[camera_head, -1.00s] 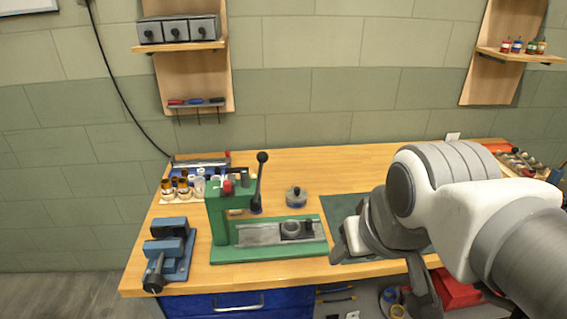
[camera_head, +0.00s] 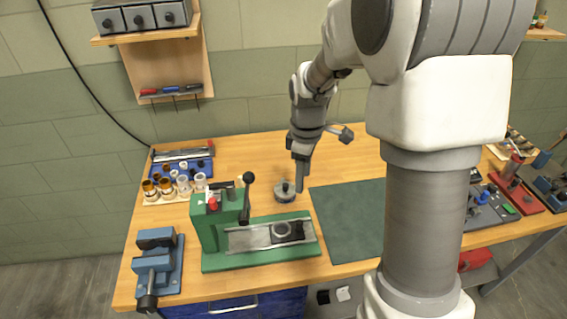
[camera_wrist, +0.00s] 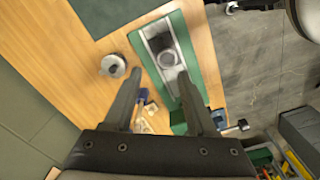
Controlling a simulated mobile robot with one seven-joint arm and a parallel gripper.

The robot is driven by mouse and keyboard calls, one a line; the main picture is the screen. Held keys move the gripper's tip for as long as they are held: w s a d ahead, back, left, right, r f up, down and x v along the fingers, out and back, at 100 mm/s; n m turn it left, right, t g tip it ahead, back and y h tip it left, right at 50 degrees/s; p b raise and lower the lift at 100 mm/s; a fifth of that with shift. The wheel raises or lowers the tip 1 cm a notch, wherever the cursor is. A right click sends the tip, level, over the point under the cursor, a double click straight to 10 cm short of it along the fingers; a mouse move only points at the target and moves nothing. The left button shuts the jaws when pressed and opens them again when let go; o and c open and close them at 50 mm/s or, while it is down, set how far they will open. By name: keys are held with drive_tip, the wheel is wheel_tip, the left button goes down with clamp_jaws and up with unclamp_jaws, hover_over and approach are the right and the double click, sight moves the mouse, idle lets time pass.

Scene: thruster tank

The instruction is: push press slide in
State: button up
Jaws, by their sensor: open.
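The green press (camera_head: 215,228) stands on the workbench with a black-knobbed lever and a red knob. Its metal slide (camera_head: 258,237) lies along the green base, with a round ring fixture and a dark block towards its right end. In the wrist view the slide (camera_wrist: 152,30) and its round fixture show on the green base, just beyond the right finger. My gripper (camera_head: 301,178) points down above the bench, behind and right of the slide. In the wrist view my gripper (camera_wrist: 160,72) is open, with nothing between its fingers. The slide's left end is partly hidden by the press body.
A round grey part with a knob (camera_head: 285,191) sits behind the press, close to my gripper. A blue vise (camera_head: 158,265) is to the left, and small bottles (camera_head: 168,188) stand behind. A green mat (camera_head: 348,220) lies to the right, clear.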

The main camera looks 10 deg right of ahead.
sight(299, 222)
drive_tip(key=shift+n, duration=0.4)
drive_tip(key=f, duration=0.6)
drive_tip(key=f+p, duration=0.1)
drive_tip(key=f, duration=1.2)
drive_tip(key=shift+w+p, duration=0.35)
drive_tip(key=shift+r, duration=0.1)
clamp_jaws()
